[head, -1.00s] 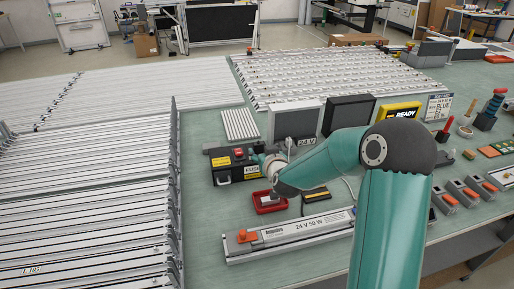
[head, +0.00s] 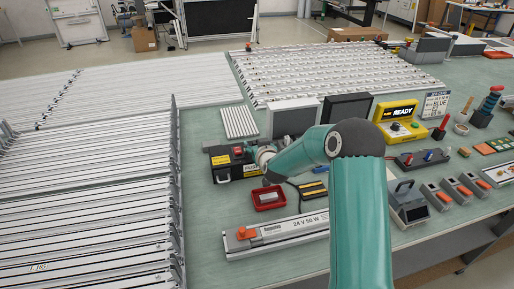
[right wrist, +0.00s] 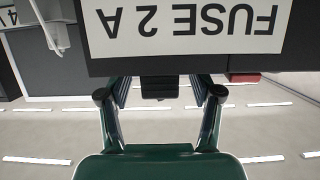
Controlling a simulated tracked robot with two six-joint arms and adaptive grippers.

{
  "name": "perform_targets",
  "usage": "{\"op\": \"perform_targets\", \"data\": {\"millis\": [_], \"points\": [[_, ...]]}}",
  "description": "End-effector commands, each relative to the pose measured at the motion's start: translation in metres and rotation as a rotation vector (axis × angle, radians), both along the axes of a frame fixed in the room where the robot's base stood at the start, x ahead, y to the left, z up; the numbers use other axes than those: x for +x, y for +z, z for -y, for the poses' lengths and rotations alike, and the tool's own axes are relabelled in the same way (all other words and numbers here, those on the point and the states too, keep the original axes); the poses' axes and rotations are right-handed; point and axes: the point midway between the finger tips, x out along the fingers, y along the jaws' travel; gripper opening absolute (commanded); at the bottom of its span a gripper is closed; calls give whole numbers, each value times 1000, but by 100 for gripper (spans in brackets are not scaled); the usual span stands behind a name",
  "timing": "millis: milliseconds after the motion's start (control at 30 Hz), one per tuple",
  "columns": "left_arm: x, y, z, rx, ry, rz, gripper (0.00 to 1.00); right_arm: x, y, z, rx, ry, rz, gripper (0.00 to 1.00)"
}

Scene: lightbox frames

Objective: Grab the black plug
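The black fuse box (head: 224,172) stands left of the middle of the bench in the head view, with yellow labels and a red switch on top. My right gripper (right wrist: 160,98) is open, its two fingers spread in front of the box under the upside-down FUSE 2 A label. A small ribbed black block, probably the black plug (right wrist: 158,88), shows between the fingertips at the box's lower edge. I cannot tell whether the fingers touch it. In the head view my right wrist hides the fingers and the plug. My left gripper is not in view.
A red tray (head: 257,205) with a pale piece inside lies just in front of the box. A 24 V 50 W lamp bar (head: 276,236) lies nearer. Grey and black panels (head: 347,108) stand behind my arm. Ribbed metal panels (head: 90,190) fill the left.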

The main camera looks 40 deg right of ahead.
Motion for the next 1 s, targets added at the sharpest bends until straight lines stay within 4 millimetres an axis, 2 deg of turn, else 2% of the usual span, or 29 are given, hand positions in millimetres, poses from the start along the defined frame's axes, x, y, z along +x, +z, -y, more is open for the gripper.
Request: {"op": "perform_targets", "data": {"millis": [33,300,400,767,1000], "points": [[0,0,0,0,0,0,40,0,0,0,0,0,0,58],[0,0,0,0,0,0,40,0,0,0,0,0,0,13],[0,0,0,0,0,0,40,0,1,0,0,0,1,0],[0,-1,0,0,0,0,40,0,5,0,-2,-1,2,0],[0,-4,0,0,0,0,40,0,30,0,-2,0,6,0]]}}
